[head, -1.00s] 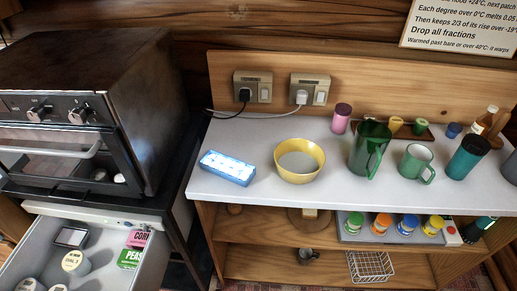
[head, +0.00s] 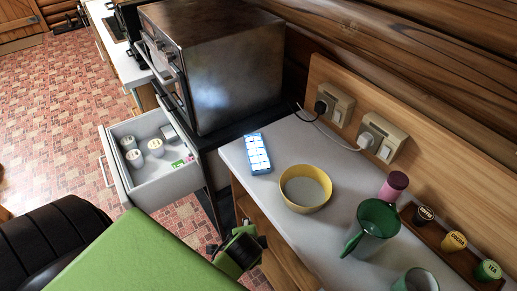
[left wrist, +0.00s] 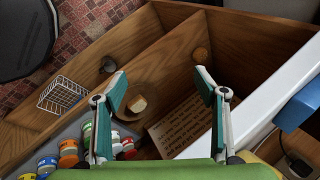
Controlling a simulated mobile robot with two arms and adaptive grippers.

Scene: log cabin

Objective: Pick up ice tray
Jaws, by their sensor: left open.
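The ice tray (head: 258,154) is a small blue tray with pale white cells. It lies on the left end of the white counter in the head view, beside the yellow bowl. Its blue side also shows at the right edge of the left wrist view (left wrist: 301,104). My left gripper (left wrist: 160,84) is open and empty in the left wrist view, its two teal fingers wide apart over the shelves in front of the counter. The tray is to the right of the fingers, apart from them. My green left arm covers the lower head view. My right gripper is not seen.
The yellow bowl (head: 306,188), green pitcher (head: 375,222) and pink cup (head: 393,185) stand right of the tray. The counter's white edge (left wrist: 262,102) rises near my fingers. A wire basket (left wrist: 62,95) is on the shelves.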

